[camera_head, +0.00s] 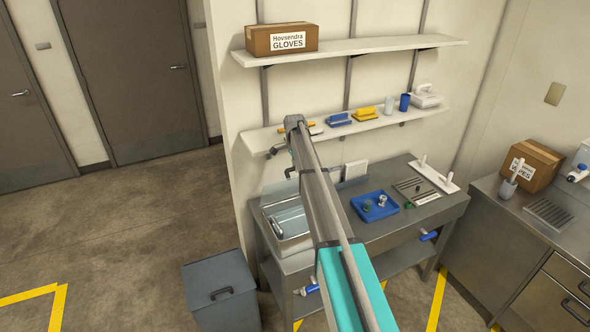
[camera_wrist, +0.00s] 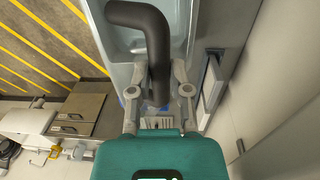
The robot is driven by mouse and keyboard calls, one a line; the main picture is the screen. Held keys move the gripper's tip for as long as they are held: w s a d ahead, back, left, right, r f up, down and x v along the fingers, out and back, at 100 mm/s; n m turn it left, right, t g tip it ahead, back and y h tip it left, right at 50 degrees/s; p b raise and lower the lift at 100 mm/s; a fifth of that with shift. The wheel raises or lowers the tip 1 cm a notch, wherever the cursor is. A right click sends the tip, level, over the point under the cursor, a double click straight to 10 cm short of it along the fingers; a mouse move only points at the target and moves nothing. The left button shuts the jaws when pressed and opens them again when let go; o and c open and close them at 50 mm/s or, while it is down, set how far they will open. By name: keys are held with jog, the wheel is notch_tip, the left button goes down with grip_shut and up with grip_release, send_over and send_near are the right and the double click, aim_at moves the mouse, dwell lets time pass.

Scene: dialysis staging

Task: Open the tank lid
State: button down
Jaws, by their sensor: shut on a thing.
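In the wrist view, my gripper (camera_wrist: 158,92) is shut on a thick, dark, bent handle (camera_wrist: 150,28), with one finger on either side of its lower part. The handle stands over a pale, glossy metal surface. Where it joins the tank lid is hidden, so I cannot tell how far the lid is raised. In the head view, an open-looking metal tank (camera_head: 268,208) sits at the left end of the steel bench, with a bluish rounded shape (camera_head: 290,220) inside it. My arm crosses in front of the tank and hides part of it.
A blue tray (camera_head: 362,214) with small parts lies right of my arm on the bench (camera_head: 430,210). Shelves with a gloves box (camera_head: 282,39) and several small items hang behind. A grey lidded bin (camera_head: 220,292) stands on the floor at left. Open floor lies left of it.

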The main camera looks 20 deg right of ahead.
jog(key=shift+w, duration=0.15)
jog(key=c, duration=1)
grip_release()
jog(key=o, duration=0.4)
jog(key=shift+w+f, duration=0.15)
jog(key=shift+f, duration=0.05)
jog(key=shift+o, duration=0.2)
jog(key=shift+r, duration=0.15)
